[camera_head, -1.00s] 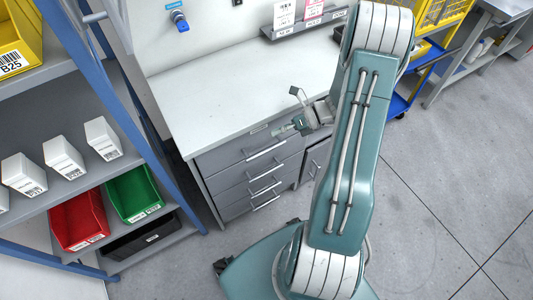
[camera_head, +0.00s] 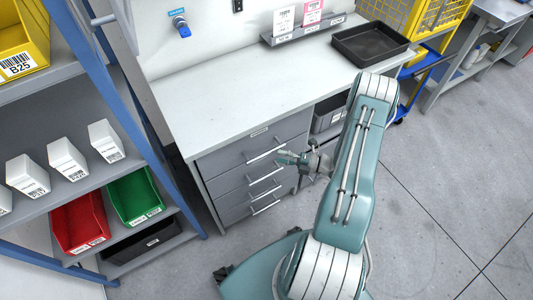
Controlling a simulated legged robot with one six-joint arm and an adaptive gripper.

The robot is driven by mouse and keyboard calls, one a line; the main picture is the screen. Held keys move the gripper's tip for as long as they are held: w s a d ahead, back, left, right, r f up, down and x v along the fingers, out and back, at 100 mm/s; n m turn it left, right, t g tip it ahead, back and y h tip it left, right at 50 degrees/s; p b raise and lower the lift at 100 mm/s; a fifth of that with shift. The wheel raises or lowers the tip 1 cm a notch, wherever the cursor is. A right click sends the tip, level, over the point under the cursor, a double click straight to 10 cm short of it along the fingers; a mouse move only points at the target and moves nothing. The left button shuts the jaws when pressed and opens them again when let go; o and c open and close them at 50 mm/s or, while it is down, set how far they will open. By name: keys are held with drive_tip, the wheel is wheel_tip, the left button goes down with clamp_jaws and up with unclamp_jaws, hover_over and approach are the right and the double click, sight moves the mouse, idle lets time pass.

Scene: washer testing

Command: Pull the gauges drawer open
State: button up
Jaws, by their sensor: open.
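The drawer cabinet (camera_head: 205,172) under the white worktop has a stack of grey drawers with bar handles, and all look shut. I cannot read a label that tells which is the gauges drawer. The top drawer (camera_head: 232,156) has a long pale handle (camera_head: 262,153). My gripper (camera_head: 282,157) is open and empty in front of the drawer fronts, near the right end of the top handle. I cannot tell whether it touches the handle. It hides part of the drawers' right edge.
The worktop (camera_head: 235,95) carries a black tray (camera_head: 370,44) and a card holder (camera_head: 305,30). A blue-framed shelf with white, red (camera_head: 78,225) and green (camera_head: 136,196) bins stands on the left. A blue cart (camera_head: 425,68) stands at the back right. The floor at right is clear.

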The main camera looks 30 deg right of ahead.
sight(266, 154)
drive_tip(key=x, duration=0.5)
drive_tip(key=shift+w+a, duration=0.25)
drive_tip(key=shift+a, duration=0.05)
clamp_jaws()
